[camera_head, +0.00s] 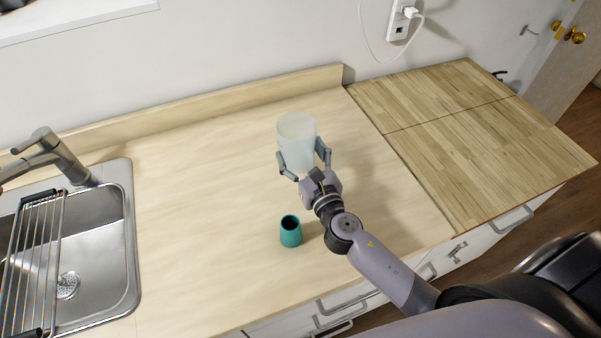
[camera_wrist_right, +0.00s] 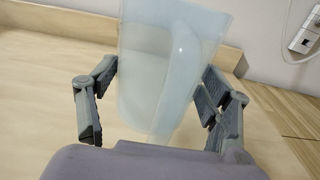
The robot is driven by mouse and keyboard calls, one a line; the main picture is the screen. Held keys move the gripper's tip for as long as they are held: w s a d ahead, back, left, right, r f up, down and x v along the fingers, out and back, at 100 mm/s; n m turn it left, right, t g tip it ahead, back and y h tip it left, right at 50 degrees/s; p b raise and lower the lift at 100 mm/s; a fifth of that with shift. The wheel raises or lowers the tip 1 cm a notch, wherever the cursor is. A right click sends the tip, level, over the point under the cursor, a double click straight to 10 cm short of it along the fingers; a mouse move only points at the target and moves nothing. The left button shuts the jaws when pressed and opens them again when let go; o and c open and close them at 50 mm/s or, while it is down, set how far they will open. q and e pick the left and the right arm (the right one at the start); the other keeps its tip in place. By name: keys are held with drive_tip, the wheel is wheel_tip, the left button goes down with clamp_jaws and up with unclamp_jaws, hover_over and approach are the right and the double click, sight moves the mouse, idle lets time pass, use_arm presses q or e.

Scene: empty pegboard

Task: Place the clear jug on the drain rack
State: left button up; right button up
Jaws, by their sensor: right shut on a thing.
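The clear jug (camera_head: 297,136) is a pale, translucent vessel at the middle of the counter in the head view. It also fills the centre of the right wrist view (camera_wrist_right: 165,65), with its handle toward the camera. My right gripper (camera_head: 304,160) is shut on the jug, one finger on each side of it. In the wrist view the jug looks slightly tilted; I cannot tell whether its base touches the counter. The drain rack (camera_head: 38,250), of metal bars with dark ends, lies over the left part of the sink. My left gripper is not in view.
A teal cup (camera_head: 290,232) stands on the counter (camera_head: 200,200) in front of the jug. The sink (camera_head: 110,255) and its faucet (camera_head: 58,155) are at the left. The counter between jug and sink is clear. A wooden board surface (camera_head: 460,130) lies at the right.

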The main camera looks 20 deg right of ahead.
sight(301, 169)
drive_tip(key=shift+f, duration=0.5)
drive_tip(key=shift+s+f, duration=0.1)
drive_tip(key=shift+f, duration=0.2)
wheel_tip(301, 169, down, 3)
drive_tip(key=shift+r+b, duration=0.1)
drive_tip(key=shift+b, duration=1.05)
drive_tip(key=shift+f, duration=0.5)
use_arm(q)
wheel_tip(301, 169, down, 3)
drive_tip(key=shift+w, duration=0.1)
